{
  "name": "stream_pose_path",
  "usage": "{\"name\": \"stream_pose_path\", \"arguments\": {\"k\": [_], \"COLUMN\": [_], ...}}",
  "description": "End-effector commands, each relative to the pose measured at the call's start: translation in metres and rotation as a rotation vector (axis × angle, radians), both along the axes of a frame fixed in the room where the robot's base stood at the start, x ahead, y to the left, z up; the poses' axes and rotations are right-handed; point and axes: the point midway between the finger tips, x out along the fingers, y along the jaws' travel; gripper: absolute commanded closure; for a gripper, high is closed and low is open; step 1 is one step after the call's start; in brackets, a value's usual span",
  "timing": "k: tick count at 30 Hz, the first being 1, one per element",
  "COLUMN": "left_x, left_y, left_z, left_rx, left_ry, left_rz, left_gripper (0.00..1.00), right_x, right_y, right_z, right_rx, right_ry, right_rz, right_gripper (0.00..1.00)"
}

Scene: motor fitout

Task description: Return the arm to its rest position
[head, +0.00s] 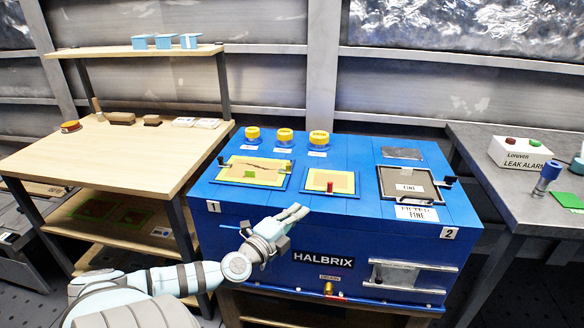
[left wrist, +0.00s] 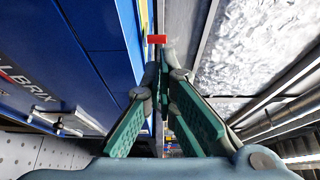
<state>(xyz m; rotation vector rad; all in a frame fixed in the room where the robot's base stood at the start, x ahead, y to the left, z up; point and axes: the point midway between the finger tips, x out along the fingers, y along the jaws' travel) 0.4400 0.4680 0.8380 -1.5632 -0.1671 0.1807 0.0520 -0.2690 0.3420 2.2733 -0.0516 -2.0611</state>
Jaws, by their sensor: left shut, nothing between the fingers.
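My left gripper (head: 298,212) is shut and empty in the head view, in front of the top front edge of the blue HALBRIX machine (head: 232,236). Its arm comes in from the lower left. In the left wrist view the green-padded fingers (left wrist: 160,72) meet at their tips with nothing between them. A small red block (left wrist: 157,39) shows just beyond the tips. The machine's blue side (left wrist: 85,45) fills the left of that view. My right gripper is not in view.
A wooden workbench (head: 100,160) stands left, with small items on top and blue bins (head: 163,42) on its upper shelf. Yellow-lidded jars (head: 285,136) line the machine's back edge. A grey table (head: 490,150) at right bears a leak alarm box (head: 518,153).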

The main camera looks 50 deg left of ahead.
Motion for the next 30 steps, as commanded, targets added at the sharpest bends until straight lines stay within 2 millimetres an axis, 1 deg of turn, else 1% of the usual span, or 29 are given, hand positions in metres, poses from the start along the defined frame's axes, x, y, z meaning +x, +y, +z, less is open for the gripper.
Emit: {"name": "stream_pose_path", "arguments": {"k": [3, 6, 23, 24, 26, 28, 29, 30], "left_x": [-0.011, -0.014, -0.014, -0.014, -0.017, -0.03, -0.04, -0.059], "left_y": [-0.002, -0.002, -0.002, -0.003, 0.011, 0.04, 0.054, 0.073], "left_z": [0.002, 0.002, 0.001, -0.003, -0.023, -0.06, -0.08, -0.11], "left_rx": [0.0, -0.001, 0.018, 0.036, 0.038, 0.012, -0.015, -0.067], "left_ry": [0.0, -0.002, 0.003, 0.026, 0.093, 0.194, 0.244, 0.318], "left_rz": [-0.001, 0.0, 0.001, -0.007, 0.019, 0.085, 0.126, 0.19], "left_gripper": [1.0, 1.0, 1.0, 1.0, 1.0, 1.0, 1.0, 1.0], "right_x": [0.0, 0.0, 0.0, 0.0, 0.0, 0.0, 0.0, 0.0], "right_y": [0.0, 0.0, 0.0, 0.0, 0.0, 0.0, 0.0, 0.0], "right_z": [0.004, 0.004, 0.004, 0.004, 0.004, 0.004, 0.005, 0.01], "right_rx": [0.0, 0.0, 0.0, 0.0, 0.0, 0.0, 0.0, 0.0], "right_ry": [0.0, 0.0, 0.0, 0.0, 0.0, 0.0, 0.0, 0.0], "right_rz": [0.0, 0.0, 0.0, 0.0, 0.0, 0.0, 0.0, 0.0], "right_gripper": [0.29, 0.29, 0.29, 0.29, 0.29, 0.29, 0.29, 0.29]}}
